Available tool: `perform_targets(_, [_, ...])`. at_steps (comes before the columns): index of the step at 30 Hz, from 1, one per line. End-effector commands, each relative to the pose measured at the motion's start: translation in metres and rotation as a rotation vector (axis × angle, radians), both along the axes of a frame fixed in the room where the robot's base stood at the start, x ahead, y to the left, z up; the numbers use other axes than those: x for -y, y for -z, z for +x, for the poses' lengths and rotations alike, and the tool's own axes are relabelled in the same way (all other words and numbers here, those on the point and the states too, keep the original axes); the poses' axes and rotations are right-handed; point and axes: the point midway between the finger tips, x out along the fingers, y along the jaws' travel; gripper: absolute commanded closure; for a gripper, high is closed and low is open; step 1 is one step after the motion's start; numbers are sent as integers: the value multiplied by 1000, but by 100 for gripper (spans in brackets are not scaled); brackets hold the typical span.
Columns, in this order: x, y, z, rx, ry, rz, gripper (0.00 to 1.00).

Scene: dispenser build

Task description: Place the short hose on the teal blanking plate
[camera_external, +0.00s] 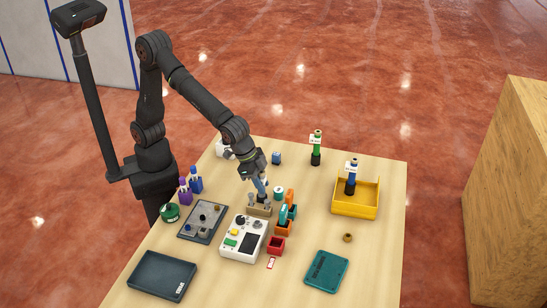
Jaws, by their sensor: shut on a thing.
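The teal blanking plate (326,272) lies flat near the front right of the table, with dark markings and nothing resting on it. My gripper (260,186) points down over a small tan block (260,211) that has grey upright pieces at its sides. It is shut on a slim blue-grey piece, whose lower end is at or just above the block; I cannot tell if they touch. I cannot make out for sure whether this piece is the short hose. A small brown ring (347,238) lies on the table behind the plate.
A white device (244,238) and small orange and red bins (276,245) stand in front of my gripper. A yellow tray (355,209) with a blue bottle stands right. A grey tray (203,221) and dark tray (162,276) lie left. Table around the teal plate is clear.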

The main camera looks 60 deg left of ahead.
Motion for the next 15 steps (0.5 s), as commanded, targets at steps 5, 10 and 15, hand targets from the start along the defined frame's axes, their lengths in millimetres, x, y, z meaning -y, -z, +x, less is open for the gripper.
perform_targets(5, [0,0,0,0,0,0,53])
perform_targets(10, [0,0,0,0,0,0,53])
perform_targets(15, [-1,-7,-1,1,0,-2,53])
